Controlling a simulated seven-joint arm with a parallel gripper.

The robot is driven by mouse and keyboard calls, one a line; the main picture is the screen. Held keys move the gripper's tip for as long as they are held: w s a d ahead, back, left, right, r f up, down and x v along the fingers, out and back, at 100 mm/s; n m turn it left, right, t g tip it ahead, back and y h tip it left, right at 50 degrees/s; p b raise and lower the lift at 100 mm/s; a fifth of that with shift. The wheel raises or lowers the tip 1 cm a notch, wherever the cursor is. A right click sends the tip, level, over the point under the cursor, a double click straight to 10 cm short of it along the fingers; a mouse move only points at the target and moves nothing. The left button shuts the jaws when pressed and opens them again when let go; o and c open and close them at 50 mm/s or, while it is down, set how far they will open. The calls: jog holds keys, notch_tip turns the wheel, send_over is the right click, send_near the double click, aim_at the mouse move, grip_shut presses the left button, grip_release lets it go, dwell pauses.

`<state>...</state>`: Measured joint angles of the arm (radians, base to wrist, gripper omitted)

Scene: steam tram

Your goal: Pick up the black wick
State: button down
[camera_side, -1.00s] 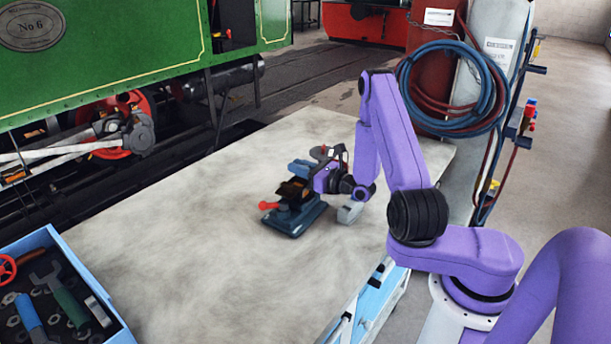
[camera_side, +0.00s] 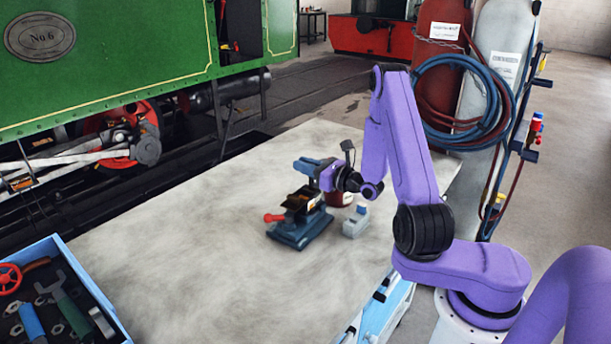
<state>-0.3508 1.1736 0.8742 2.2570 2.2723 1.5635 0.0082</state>
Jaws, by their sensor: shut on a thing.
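My purple gripper (camera_side: 325,179) is above and just behind the blue vise, in the middle of the table. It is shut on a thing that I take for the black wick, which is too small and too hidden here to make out. The blue vise (camera_side: 290,235) has a red handle (camera_side: 274,218) on its left. A dark box-like part (camera_side: 303,200) with some orange sits over the vise, just below my gripper.
A dark red jar (camera_side: 340,199) and a small grey-white block (camera_side: 355,222) with a blue top stand right of the vise. A blue tool tray (camera_side: 98,292) is at the lower left. The pale tabletop (camera_side: 190,235) is clear between tray and vise.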

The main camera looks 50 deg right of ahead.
notch_tip(320, 180, up, 13)
jog(key=shift+r, duration=0.2)
dwell(0.3)
